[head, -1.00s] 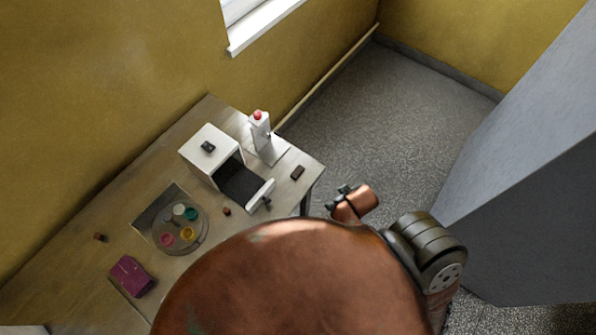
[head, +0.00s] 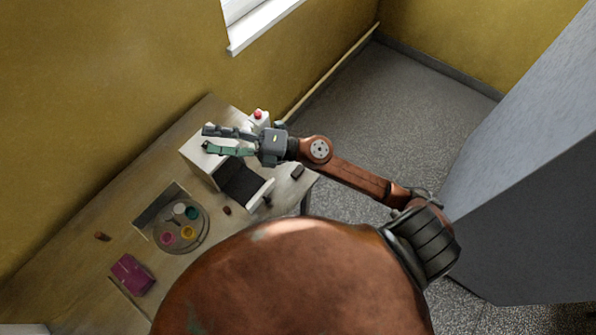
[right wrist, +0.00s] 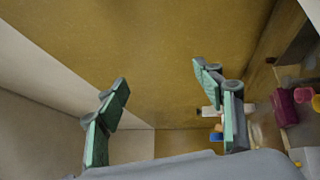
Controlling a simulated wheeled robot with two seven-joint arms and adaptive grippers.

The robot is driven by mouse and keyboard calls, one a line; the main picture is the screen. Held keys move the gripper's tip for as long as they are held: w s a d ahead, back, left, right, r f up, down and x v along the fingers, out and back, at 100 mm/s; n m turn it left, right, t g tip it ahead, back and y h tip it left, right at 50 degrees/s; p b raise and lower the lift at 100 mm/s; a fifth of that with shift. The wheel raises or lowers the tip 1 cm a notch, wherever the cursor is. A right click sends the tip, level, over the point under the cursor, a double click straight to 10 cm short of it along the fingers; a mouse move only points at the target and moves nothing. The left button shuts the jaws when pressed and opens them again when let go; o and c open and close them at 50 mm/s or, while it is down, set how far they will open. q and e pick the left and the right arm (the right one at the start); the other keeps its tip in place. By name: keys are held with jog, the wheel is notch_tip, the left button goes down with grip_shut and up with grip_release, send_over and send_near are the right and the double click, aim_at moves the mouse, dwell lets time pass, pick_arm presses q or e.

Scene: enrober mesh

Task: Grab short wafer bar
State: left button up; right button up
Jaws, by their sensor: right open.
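Small brown pieces lie on the table: a dark bar (head: 297,172) near the right edge, a small block (head: 227,211) in front of the white machine, and another small block (head: 101,236) at the far left. I cannot tell for sure which is the short wafer bar. My right gripper (head: 207,139) reaches left over the white machine, its fingers spread and empty. In the right wrist view the gripper (right wrist: 160,78) is open, with wall behind the gap. My left gripper is not in view.
The white machine (head: 197,157) has a dark belt (head: 243,188) coming out of it. A red-topped dispenser (head: 259,117) stands behind my gripper. A round tray (head: 160,244) holds several coloured cups. A magenta box (head: 132,275) lies at the front left. The left tabletop is mostly bare.

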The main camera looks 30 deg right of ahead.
jog(key=s+a+f+n+g, duration=0.3)
jog(key=f+n+g, duration=0.2)
jog(key=n+g+h, duration=0.5)
jog(key=g+h, duration=0.1)
jog(key=h, duration=1.1)
send_over(300, 173)
notch_tip(300, 173, down, 21)
notch_tip(300, 173, down, 7)
jog(key=shift+d+f+p, duration=0.1)
jog(key=shift+d+p, duration=0.05)
jog(key=shift+p, duration=0.75)
jog(key=shift+c, duration=0.3)
jog(key=c, duration=0.9)
